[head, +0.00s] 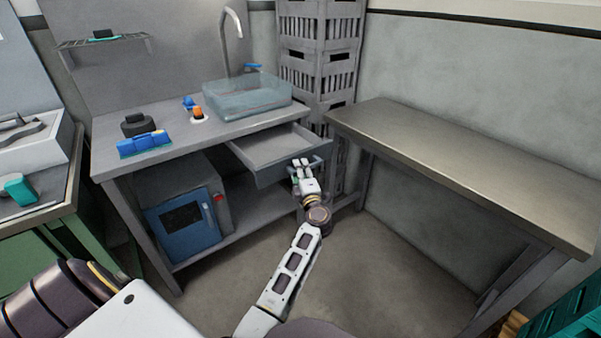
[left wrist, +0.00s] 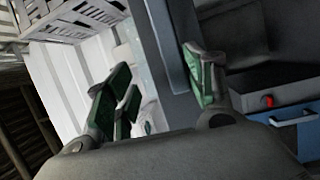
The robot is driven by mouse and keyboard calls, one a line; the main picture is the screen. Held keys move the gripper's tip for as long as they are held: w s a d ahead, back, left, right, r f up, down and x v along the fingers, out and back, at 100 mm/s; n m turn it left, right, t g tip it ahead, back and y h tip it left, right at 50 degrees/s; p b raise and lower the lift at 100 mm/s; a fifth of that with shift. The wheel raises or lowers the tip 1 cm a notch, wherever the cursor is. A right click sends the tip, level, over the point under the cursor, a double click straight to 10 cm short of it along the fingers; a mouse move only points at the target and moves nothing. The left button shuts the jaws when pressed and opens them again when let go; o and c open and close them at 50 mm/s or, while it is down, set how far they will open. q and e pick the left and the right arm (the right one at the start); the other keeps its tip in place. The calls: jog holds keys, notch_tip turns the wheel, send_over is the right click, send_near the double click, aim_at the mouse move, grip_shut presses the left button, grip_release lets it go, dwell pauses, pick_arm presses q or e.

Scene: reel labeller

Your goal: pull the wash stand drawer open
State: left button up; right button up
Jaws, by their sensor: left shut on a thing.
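The wash stand (head: 110,165) is a grey metal bench at the back, with a tap over a translucent blue basin. Its drawer (head: 277,148) stands out from under the top, with its bare interior showing in the head view. My left gripper (head: 304,168) is at the drawer front, shut on the drawer handle (head: 320,164). In the left wrist view the green-padded fingers (left wrist: 155,88) stand on either side of a grey upright part; the grip contact itself is partly hidden. My right gripper is not in view.
Stacked grey crates (head: 322,60) stand behind the drawer. A steel table (head: 470,165) is close on the right. A blue-fronted box (head: 185,226) sits on the lower shelf. Small items, including a blue brush (head: 143,144), lie on the top. The floor in front is clear.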

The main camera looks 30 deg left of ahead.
pick_arm(q)
jog(key=shift+s+d+r, duration=0.15)
jog(key=shift+d, duration=0.15)
